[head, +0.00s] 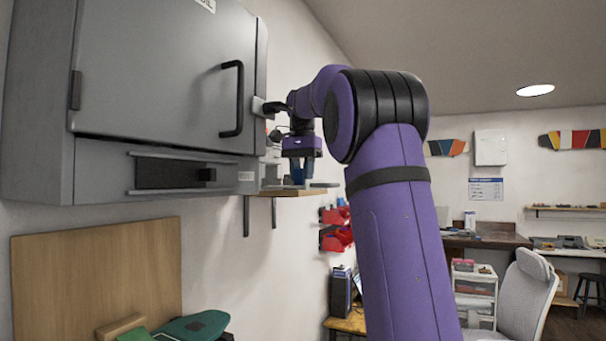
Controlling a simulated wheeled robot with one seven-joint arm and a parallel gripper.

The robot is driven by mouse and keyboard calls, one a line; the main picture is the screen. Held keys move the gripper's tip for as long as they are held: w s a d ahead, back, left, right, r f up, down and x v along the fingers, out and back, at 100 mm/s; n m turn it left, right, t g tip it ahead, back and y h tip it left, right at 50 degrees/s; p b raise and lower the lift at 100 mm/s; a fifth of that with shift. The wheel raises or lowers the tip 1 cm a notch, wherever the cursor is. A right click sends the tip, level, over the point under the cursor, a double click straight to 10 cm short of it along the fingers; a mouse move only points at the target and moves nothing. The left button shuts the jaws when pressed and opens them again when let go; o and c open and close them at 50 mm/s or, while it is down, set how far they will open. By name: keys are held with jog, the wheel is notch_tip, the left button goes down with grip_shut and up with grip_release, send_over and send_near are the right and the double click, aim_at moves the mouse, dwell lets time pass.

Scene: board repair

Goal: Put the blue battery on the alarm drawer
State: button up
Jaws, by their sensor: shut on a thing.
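My gripper (300,178) points down over a small wooden wall shelf (284,193), beyond the right side of the grey cabinet. It is shut on a small blue thing (297,171), which looks like the blue battery; the fingers and the small size hide most of it. I cannot tell whether it touches the shelf.
The grey cabinet (150,70) has a shut door with a black handle (233,98). Red bins (336,238) hang below the shelf. A wooden board (95,270) and a green board (195,326) are at lower left. A white chair (527,290) stands at right.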

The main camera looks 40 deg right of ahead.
jog(key=o, duration=0.9)
jog(key=shift+f, duration=0.1)
jog(key=shift+r, duration=3.9)
